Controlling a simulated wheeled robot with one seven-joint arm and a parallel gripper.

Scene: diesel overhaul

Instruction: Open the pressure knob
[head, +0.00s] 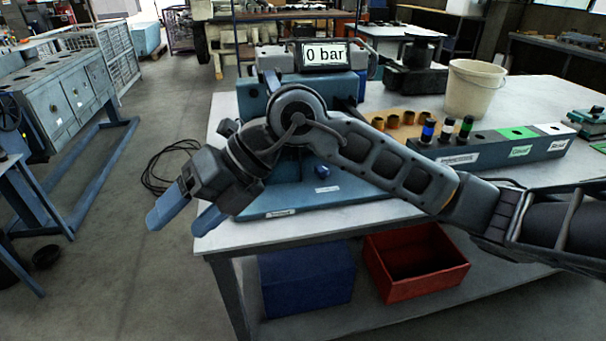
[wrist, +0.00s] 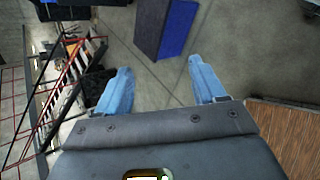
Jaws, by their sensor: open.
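My gripper (head: 183,217) is open and empty, held beyond the left front edge of the table, with its blue fingers spread and pointing down-left. The wrist view also shows both fingers (wrist: 162,84) apart with nothing between them. A blue test stand on the table carries a display (head: 325,56) reading "0 bar". My arm crosses in front of the stand and hides much of it. A small dark blue part (head: 322,171) sits on the stand's base below my arm; I cannot tell whether it is the pressure knob. No other knob shows clearly.
The white table (head: 490,180) holds a bucket (head: 475,88), a labelled rack (head: 500,146) with several coloured cylinders, and several brass-coloured rings. A red crate (head: 415,265) and a blue box (head: 307,278) are below. The floor left of the table is mostly free, with a black cable (head: 165,165).

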